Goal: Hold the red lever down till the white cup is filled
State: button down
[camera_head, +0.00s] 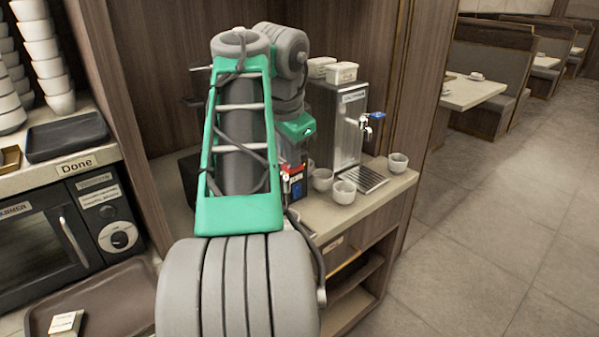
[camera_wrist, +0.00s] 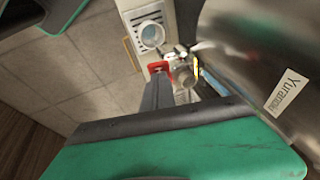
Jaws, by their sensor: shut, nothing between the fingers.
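In the wrist view, the red lever (camera_wrist: 158,67) sticks out beside a metal tap (camera_wrist: 184,74) on a steel dispenser (camera_wrist: 255,50). My gripper (camera_wrist: 157,80) is shut and empty, its fingertips right at the red lever; I cannot tell if they press it. A white cup (camera_wrist: 152,37) stands on a slotted drip tray (camera_wrist: 130,18) beyond the tap; its fill level is unclear.
In the head view, a steel dispenser (camera_head: 350,105) with a blue-levered tap (camera_head: 376,115) stands on the counter (camera_head: 385,190). Small cups (camera_head: 344,192) (camera_head: 398,162) stand near its drip tray (camera_head: 362,180). A microwave (camera_head: 40,250) and stacked cups (camera_head: 45,50) are at the left.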

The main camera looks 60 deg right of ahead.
jog(key=shift+s+a+f+b, duration=0.1)
jog(key=shift+f+b, duration=0.35)
jog(key=shift+f, duration=0.05)
jog(key=shift+r+p, duration=0.35)
jog(key=shift+r, duration=0.05)
